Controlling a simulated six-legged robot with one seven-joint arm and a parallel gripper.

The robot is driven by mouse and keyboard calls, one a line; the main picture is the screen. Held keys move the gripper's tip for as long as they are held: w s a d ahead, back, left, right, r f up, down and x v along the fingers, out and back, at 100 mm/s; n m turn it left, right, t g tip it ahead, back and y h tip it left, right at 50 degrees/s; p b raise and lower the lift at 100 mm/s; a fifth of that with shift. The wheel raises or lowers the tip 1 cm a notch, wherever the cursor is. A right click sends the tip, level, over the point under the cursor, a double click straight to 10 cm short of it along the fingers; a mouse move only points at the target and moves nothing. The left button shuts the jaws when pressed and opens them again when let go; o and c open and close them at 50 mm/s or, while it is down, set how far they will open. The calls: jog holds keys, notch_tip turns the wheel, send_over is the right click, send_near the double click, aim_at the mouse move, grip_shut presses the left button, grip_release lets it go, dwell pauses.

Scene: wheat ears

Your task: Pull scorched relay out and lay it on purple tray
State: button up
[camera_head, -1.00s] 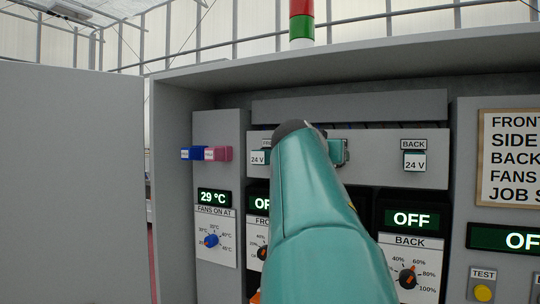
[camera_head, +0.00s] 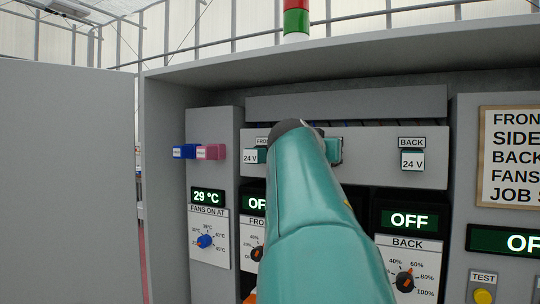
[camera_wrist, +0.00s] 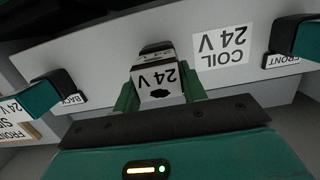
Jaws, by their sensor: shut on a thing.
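In the wrist view, which is upside down, my gripper (camera_wrist: 158,92) has its two green fingers on either side of a relay (camera_wrist: 160,78). The relay has a white "24 V" label with a black scorch mark. A dark socket part (camera_wrist: 155,48) shows just behind it; I cannot tell whether the relay is still seated. In the head view my teal arm hides the relay and most of the gripper. The purple tray is in neither view.
The front relay (camera_head: 250,157) and back relay (camera_head: 412,160) sit on the grey panel (camera_head: 370,150) either side. Blue (camera_head: 184,152) and pink (camera_head: 210,152) blocks stick out at left. Dials and displays lie below. The open cabinet door (camera_head: 65,170) stands at left.

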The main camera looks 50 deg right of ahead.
grip_shut()
jog(key=shift+s+a, duration=0.1)
jog(key=shift+a, duration=0.45)
dwell(0.3)
jog(key=shift+c, duration=1.5)
grip_release()
grip_shut()
jog(key=shift+f+v, duration=0.15)
jog(key=shift+v, duration=0.9)
jog(key=shift+f+v, duration=0.15)
jog(key=shift+v, duration=0.9)
jog(key=shift+a, duration=0.15)
